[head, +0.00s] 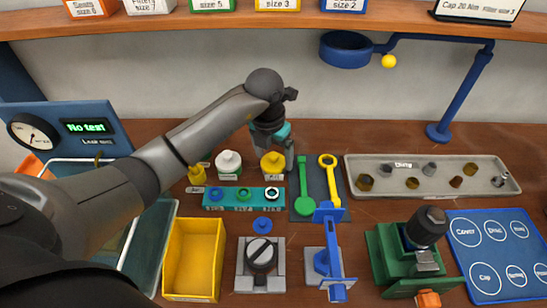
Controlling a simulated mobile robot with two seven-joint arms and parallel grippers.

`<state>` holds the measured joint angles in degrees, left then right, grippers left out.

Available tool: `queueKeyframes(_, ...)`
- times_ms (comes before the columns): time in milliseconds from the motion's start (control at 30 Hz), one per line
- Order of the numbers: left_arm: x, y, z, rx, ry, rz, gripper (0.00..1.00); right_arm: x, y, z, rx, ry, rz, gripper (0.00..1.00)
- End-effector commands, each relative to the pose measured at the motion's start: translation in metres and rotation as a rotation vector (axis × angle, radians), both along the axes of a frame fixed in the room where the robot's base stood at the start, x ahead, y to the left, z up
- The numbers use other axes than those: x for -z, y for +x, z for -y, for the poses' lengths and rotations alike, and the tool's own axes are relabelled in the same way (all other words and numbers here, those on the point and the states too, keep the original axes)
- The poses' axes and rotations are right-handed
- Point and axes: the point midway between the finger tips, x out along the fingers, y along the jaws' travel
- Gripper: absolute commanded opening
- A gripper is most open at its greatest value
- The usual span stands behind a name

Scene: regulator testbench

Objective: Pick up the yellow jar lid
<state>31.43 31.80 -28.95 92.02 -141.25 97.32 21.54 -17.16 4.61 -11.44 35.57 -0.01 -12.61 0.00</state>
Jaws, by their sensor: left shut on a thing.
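The yellow jar (273,164) stands on the table at the back middle, with a small label at its foot. My left gripper (281,154) is at the top of this jar, its arm coming in from the left. It is shut on the yellow jar lid, which the fingers largely hide. I cannot tell whether the lid is apart from the jar. My right gripper is not in view.
A white jar (229,163) stands just left of the yellow one, and a small yellow bottle (197,174) beyond it. A teal ring holder (243,198) lies in front.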

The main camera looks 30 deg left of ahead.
Motion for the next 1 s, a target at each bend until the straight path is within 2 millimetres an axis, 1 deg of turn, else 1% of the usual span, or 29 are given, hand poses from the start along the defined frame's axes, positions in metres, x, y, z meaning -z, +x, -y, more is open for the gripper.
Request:
queueKeyframes(167,-0.007,0.0,0.0,-0.001,0.001,0.001,0.3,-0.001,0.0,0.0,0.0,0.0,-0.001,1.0)
queueKeyframes(267,-0.018,0.001,-0.001,0.0,0.002,0.004,0.3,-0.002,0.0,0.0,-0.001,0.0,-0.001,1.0)
queueKeyframes(367,-0.034,0.001,-0.001,0.002,0.002,0.005,0.3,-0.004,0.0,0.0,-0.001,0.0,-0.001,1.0)
queueKeyframes(467,-0.058,0.002,-0.001,0.001,0.003,0.007,0.3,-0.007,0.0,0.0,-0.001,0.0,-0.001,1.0)
queueKeyframes(600,-0.096,0.002,-0.001,0.002,0.003,0.008,0.3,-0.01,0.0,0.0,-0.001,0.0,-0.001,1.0)
queueKeyframes(800,-0.143,0.001,0.0,0.0,0.001,0.005,0.3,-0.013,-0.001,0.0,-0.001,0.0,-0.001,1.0)
queueKeyframes(1000,-0.177,0.001,-0.001,0.0,0.002,0.004,0.3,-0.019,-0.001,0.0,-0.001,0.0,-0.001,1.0)
